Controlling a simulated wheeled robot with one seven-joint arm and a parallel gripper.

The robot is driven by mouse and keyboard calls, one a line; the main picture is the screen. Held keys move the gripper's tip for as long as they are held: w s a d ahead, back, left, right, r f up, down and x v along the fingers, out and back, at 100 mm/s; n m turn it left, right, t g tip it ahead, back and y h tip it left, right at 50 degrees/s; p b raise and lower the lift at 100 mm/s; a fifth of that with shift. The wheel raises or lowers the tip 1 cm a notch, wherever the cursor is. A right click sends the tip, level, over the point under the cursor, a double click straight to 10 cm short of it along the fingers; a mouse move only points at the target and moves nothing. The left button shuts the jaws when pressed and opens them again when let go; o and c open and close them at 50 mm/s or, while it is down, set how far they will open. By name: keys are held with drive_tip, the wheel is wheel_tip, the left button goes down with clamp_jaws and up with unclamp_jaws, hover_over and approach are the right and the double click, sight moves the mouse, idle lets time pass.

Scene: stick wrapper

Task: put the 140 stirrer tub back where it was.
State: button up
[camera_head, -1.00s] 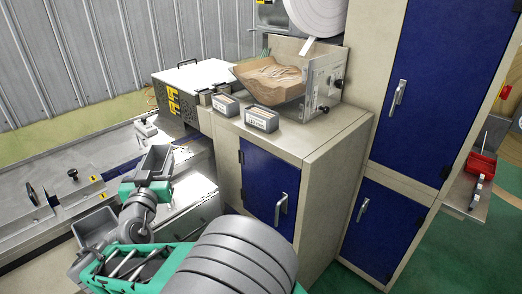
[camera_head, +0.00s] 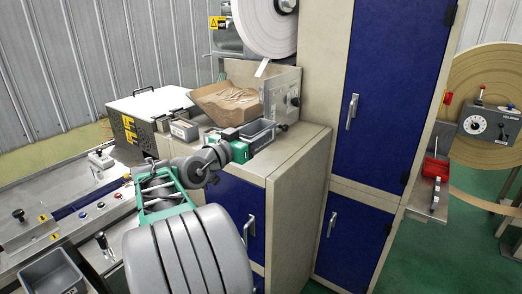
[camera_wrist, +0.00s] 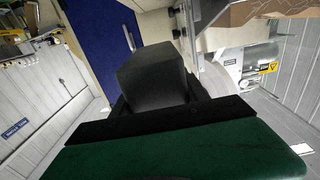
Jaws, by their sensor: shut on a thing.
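My gripper (camera_head: 240,150) is shut on a grey tub (camera_head: 262,133) at the right front part of the cabinet top, in front of the paper-lined bin. In the wrist view the tub is a dark block (camera_wrist: 155,75) between the jaws. I cannot read a number on it, nor tell whether it touches the cabinet top. A labelled grey tub (camera_head: 184,130) stands on the cabinet top to the left. My gripper and wrist hide part of the top between the two tubs.
The bin with brown paper (camera_head: 228,103) stands behind the held tub, its clear side panel (camera_head: 285,95) close by. A tall blue-doored cabinet (camera_head: 385,90) rises to the right. Another grey tub (camera_head: 52,272) is at lower left.

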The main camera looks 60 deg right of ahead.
drive_tip(key=d+f, duration=0.2)
drive_tip(key=d+f+p, duration=0.1)
drive_tip(key=f, duration=0.1)
drive_tip(key=d+f, duration=0.2)
drive_tip(key=shift+w+d+f+p, duration=0.2)
drive_tip(key=shift+w+d+p, duration=0.1)
drive_tip(key=shift+w, duration=0.05)
wheel_tip(320, 180, down, 3)
drive_tip(key=shift+r, duration=0.1)
drive_tip(key=shift+a, duration=0.1)
drive_tip(key=shift+f, duration=0.2)
drive_tip(key=o, duration=1.4)
drive_tip(key=shift+r, duration=0.15)
